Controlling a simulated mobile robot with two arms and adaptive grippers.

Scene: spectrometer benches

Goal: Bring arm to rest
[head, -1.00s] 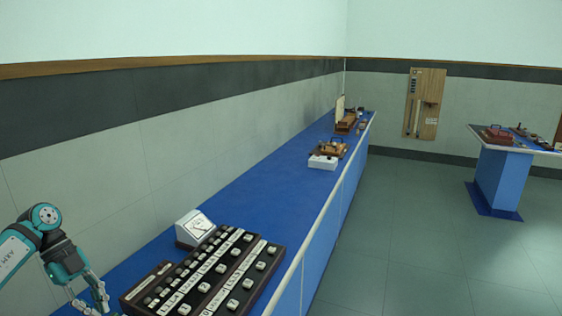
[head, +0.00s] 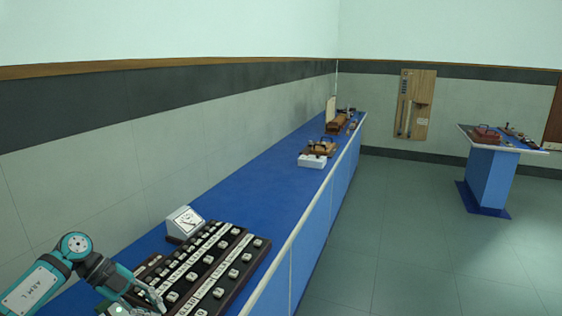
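My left arm comes in at the lower left, teal and dark grey. My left gripper (head: 153,297) is at its end, low in the head view, by the near left part of a dark panel (head: 262,246) with rows of white keys. The gripper overlaps the panel in the picture; I cannot tell whether it touches it. Its fingers are small and partly cut off by the lower edge, so their opening is unclear. My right gripper is not in view.
A white meter (head: 185,223) stands behind the panel on the long blue bench (head: 250,189). Apparatus with a white box (head: 312,161) and brown devices (head: 337,125) stand farther along. A second blue bench (head: 493,175) is at the right. The floor (head: 400,230) between is clear.

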